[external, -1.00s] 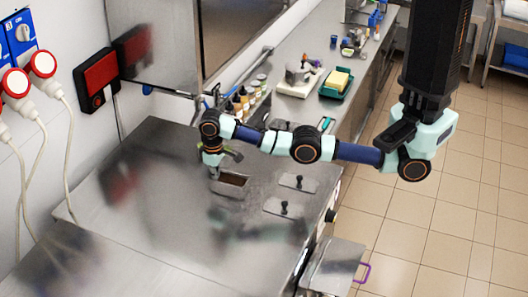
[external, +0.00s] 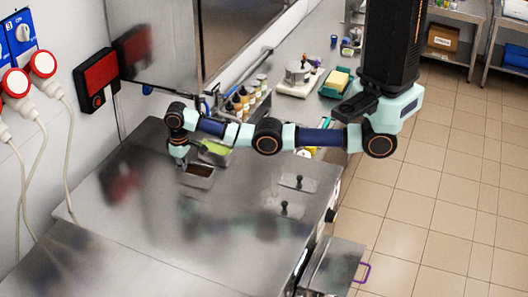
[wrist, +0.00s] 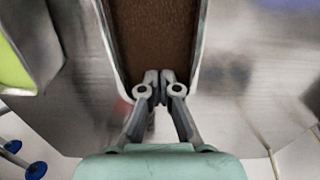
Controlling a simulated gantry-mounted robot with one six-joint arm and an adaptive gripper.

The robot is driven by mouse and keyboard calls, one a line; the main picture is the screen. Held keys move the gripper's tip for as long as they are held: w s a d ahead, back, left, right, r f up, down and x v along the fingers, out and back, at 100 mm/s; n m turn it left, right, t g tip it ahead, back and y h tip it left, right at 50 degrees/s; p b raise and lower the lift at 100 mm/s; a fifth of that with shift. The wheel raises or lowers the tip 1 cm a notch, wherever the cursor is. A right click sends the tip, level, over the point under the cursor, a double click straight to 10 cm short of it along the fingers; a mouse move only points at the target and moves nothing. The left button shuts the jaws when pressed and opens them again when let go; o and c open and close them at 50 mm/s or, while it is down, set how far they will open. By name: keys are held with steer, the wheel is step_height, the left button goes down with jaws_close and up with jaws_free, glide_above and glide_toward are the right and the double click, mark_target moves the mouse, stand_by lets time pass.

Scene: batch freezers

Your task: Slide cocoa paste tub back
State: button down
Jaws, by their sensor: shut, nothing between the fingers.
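The cocoa paste tub (external: 197,182) is a small rectangular metal pan with brown paste in it. It sits on the steel top at the back left, left of two knobbed lids. In the wrist view the tub (wrist: 203,38) fills the upper middle, with its near end at my fingertips. My gripper (wrist: 160,78) is shut with its fingertips together at that end, with nothing between them. They look touching or nearly touching the tub's end wall. In the external view my gripper (external: 182,164) points down at the tub's left end, partly hidden by my wrist.
Two flat lids with black knobs, one farther back (external: 298,183) and one nearer (external: 285,209), lie to the right. A green item (external: 214,147) lies behind the tub, partly hidden by my arm. Several bottles (external: 241,104) stand behind. The steel top (external: 140,215) is clear in front and left.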

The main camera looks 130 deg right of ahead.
step_height(320, 180, up, 8)
steer(key=shift+f, duration=0.25)
stand_by(0.5)
